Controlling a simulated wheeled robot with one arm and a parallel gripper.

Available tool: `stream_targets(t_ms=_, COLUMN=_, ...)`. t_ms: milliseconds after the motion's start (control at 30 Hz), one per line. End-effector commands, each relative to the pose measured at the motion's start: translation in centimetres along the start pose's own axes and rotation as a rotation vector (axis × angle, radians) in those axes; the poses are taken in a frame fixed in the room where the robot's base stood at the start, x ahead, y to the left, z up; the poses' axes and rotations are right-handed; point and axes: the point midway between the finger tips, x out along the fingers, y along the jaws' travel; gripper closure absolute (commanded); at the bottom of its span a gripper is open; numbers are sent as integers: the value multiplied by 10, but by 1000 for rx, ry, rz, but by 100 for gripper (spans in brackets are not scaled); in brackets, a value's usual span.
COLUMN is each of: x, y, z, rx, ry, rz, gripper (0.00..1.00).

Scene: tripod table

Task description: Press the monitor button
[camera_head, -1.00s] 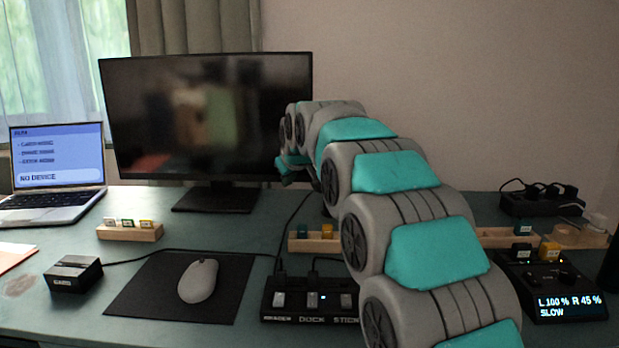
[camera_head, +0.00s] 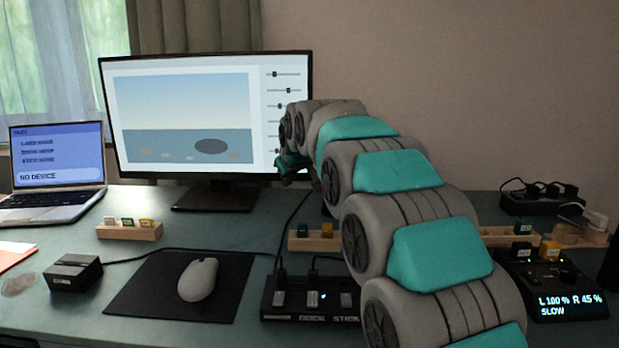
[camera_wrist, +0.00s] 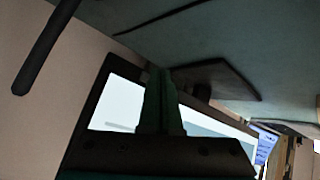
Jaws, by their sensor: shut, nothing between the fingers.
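The monitor (camera_head: 190,115) stands at the back left and its screen is lit, with a picture of sky and water and a column of sliders. My gripper (camera_head: 288,172) is at the monitor's lower right corner, mostly hidden behind my arm. In the wrist view the gripper (camera_wrist: 164,80) is shut and empty, its green fingers crossing in front of the tilted-looking monitor (camera_wrist: 106,105) at its bottom edge. The monitor button cannot be made out. I cannot tell whether the fingertips touch the monitor.
The laptop (camera_head: 55,165) is at the left. A mouse (camera_head: 198,279) lies on a black mat (camera_head: 140,290). A button dock (camera_head: 290,308) is at the front, beside my arm. A display box (camera_head: 560,300) and a power strip (camera_head: 540,200) are at the right.

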Motion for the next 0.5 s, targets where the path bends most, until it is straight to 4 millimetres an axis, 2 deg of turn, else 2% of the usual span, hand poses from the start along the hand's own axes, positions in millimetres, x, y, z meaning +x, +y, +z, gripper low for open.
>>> stream_targets(t_ms=500, x=-6, y=-5, z=5, rx=0, ry=1, rz=0, gripper=100)
